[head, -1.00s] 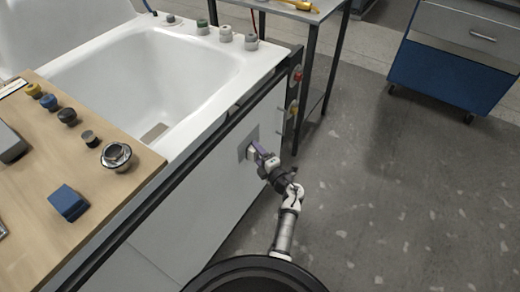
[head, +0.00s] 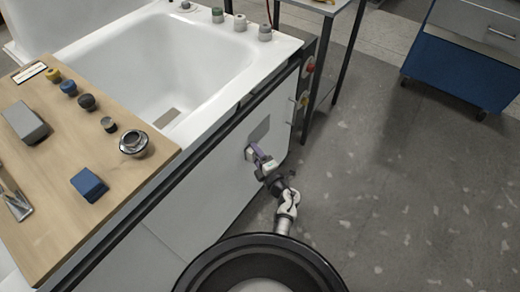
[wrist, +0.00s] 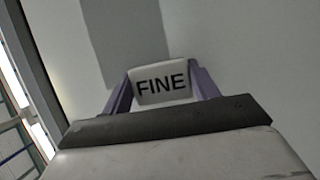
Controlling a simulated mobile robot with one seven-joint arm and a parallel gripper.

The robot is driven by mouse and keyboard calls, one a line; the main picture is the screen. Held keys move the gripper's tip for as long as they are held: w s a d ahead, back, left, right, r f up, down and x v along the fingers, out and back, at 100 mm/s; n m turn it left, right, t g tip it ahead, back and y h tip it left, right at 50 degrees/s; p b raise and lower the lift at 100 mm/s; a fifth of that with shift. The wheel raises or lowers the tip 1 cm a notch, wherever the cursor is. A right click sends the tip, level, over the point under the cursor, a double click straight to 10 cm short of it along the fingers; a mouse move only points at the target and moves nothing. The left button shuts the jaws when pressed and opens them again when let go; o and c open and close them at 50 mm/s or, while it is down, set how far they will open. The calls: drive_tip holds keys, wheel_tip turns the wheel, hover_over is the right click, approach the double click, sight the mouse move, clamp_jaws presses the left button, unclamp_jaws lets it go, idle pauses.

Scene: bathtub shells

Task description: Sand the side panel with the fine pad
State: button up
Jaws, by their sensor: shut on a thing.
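My gripper (wrist: 160,92) is shut on the fine pad (wrist: 161,83), a light block marked "FINE" held between two purple fingers in the wrist view. In the head view my gripper (head: 252,152) is at the white side panel (head: 212,190) of the tub, just below a grey patch (head: 260,130). The grey patch also shows in the wrist view (wrist: 122,35), above and left of the pad. The pad's far face is hidden, so I cannot tell whether it touches the panel.
A wooden board (head: 60,205) at left carries a blue block (head: 89,185), a grey block (head: 25,122), several knobs and a metal drain fitting (head: 133,143). A table leg (head: 345,60) stands beyond the panel's far end. A blue cabinet (head: 460,65) stands at upper right. Floor at right is clear.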

drive_tip(key=shift+s+a, duration=0.2)
drive_tip(key=shift+a, duration=0.05)
drive_tip(key=s+d+p, duration=0.1)
drive_tip(key=s+d, duration=0.2)
drive_tip(key=d, duration=0.2)
drive_tip(key=shift+s, duration=0.25)
idle(0.4)
drive_tip(key=shift+s+d+p, duration=0.35)
drive_tip(key=shift+s+d, duration=0.55)
drive_tip(key=shift+d, duration=0.3)
